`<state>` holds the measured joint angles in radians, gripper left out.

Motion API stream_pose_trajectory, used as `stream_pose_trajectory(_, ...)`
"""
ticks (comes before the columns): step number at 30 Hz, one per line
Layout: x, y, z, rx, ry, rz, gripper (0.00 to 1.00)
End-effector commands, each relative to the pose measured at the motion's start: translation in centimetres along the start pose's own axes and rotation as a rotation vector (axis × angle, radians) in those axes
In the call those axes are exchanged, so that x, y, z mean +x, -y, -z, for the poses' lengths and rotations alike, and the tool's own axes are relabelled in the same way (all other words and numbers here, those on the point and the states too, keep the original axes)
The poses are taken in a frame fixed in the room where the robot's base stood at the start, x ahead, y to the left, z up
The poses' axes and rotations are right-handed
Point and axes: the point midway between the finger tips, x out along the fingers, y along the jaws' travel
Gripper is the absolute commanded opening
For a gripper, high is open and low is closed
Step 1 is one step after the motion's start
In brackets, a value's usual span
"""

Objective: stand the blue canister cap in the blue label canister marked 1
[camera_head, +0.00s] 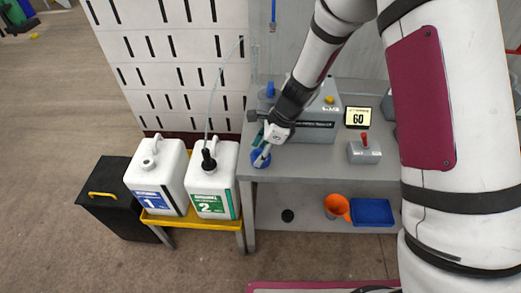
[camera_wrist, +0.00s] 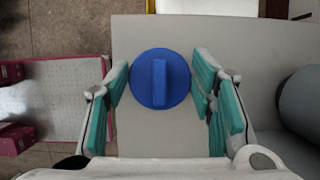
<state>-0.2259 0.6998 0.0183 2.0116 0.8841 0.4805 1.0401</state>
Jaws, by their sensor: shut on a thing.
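The blue canister cap (camera_head: 261,160) is a round disc with a raised bar across its top, clear in the wrist view (camera_wrist: 147,92). It is at the front left of the grey bench; I cannot tell whether it touches the top. My gripper (camera_head: 264,146) points down at it. In the wrist view my teal-padded fingers (camera_wrist: 161,82) are on either side of the cap, shut on it. The white canister marked 1 (camera_head: 158,178) has a blue label and stands upright to the left, its neck (camera_head: 149,162) at the top without a cap.
Canister 2 (camera_head: 211,180), green label, stands right of canister 1 with a black fitting and tube. Both are on a yellow stand (camera_head: 160,219). The grey bench (camera_head: 330,165) bears a grey machine (camera_head: 312,127), a display reading 60 (camera_head: 357,117) and a red-handled box (camera_head: 365,151).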

Motion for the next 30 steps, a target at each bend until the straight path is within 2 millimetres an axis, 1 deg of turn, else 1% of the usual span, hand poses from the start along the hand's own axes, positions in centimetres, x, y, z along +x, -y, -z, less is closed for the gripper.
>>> stream_pose_trajectory(5, -0.3, 0.0, -0.1, 0.0, 0.0, 0.0, 0.19)
stream_pose_trajectory(22, -2.6, -0.1, -1.1, -0.001, 0.0, 0.001, 0.19)
stream_pose_trajectory(30, -2.8, 0.0, -1.1, 0.0, 0.0, 0.0, 0.19)
